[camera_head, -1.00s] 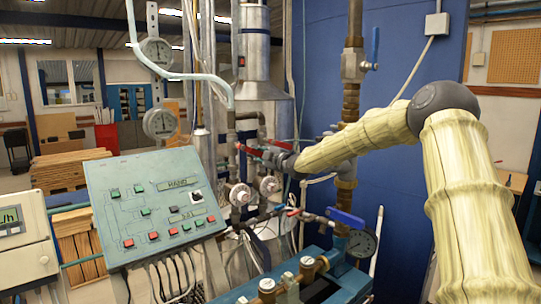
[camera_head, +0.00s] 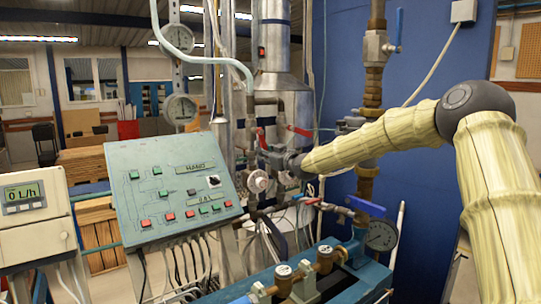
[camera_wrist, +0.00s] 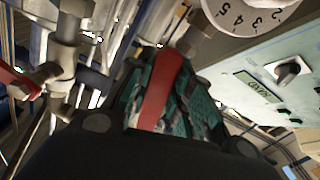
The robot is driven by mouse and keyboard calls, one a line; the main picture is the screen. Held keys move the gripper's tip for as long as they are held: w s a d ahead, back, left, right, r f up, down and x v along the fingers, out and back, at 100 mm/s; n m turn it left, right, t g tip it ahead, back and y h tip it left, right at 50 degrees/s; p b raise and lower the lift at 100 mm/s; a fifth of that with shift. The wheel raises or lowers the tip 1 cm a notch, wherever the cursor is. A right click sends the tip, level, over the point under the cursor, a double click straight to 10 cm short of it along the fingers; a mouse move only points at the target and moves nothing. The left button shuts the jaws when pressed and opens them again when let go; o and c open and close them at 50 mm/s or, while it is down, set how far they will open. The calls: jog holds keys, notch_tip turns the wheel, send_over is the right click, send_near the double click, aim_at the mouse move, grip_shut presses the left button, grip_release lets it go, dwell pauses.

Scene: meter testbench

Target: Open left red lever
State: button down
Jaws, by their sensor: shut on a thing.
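The left red lever (camera_head: 262,139) stands steeply, close to my gripper (camera_head: 274,157). The right red lever (camera_head: 299,131) lies nearly level just behind the gripper. In the wrist view the left red lever (camera_wrist: 158,92) runs between the green finger pads of my gripper (camera_wrist: 165,100), which is shut on it. The right red lever (camera_wrist: 17,82) shows at the left edge of the wrist view, apart from the fingers. In the head view the fingertips are small and partly hidden by the pipes.
A green control panel (camera_head: 170,180) stands left of the pipes. It also shows close to the fingers in the wrist view (camera_wrist: 285,65). A round dial (camera_wrist: 245,15) is above the fingers there. A blue-handled valve (camera_head: 366,206) and gauge (camera_head: 380,235) sit below the arm.

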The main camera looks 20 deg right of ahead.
jog(key=shift+s+a+f+m+b, duration=0.15)
jog(key=shift+a+m+b, duration=0.15)
jog(key=shift+a+m, duration=0.35)
jog(key=shift+s+a+r+m+b, duration=0.1)
jog(key=shift+a+m+b, duration=0.25)
jog(key=shift+m, duration=0.5)
jog(key=c, duration=1.3)
grip_release()
jog(key=shift+o, duration=0.2)
jog(key=v, duration=1.2)
